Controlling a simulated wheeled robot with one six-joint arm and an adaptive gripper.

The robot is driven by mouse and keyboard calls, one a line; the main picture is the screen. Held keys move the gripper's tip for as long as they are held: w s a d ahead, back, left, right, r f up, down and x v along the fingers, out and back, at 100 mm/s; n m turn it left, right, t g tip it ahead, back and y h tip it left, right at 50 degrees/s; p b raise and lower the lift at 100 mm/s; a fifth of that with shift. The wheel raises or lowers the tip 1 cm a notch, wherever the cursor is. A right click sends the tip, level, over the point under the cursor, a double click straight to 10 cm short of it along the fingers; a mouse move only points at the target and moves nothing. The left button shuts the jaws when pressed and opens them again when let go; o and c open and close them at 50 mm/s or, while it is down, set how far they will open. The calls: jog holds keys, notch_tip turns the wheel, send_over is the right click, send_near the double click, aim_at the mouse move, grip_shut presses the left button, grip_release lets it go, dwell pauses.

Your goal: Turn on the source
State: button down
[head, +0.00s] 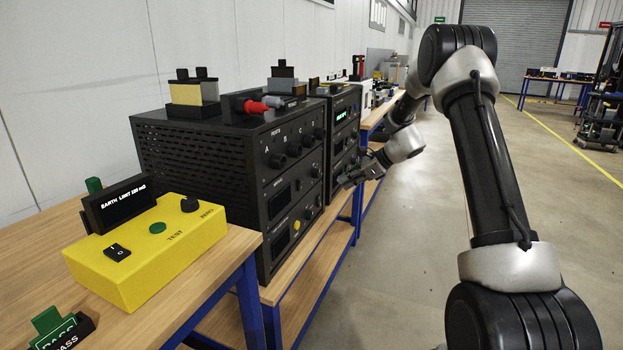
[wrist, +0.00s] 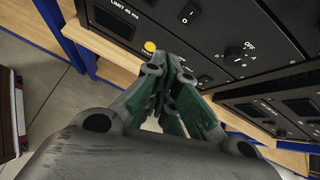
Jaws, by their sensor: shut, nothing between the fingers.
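Two black instrument units stand side by side: a near one (head: 200,160) with A, B, C terminals and a farther one (head: 341,112) with a lit green display. No label reading "source" is legible, so I cannot tell which is the source. My gripper (head: 350,178) is shut and empty, in front of the farther unit's lower front. The fingers partly cover the panel; contact cannot be told.
A yellow tester (head: 150,255) with a rocker switch and green button sits on the near bench. Red and grey plugs (head: 252,106) lie on the near black unit. The bench (head: 315,240) has blue legs.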

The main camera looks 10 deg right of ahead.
jog(key=shift+w+a+r+m+t, duration=0.2)
jog(key=shift+w+r+m, duration=0.3)
jog(key=shift+m, duration=0.3)
jog(key=shift+w+a+r+m+t, duration=0.1)
jog(key=shift+w+r+m+t, duration=0.15)
jog(key=shift+w+m, duration=0.45)
jog(key=shift+s, duration=0.15)
send_near(301, 188)
jog(key=shift+x, duration=2.35)
jog(key=shift+a, duration=0.1)
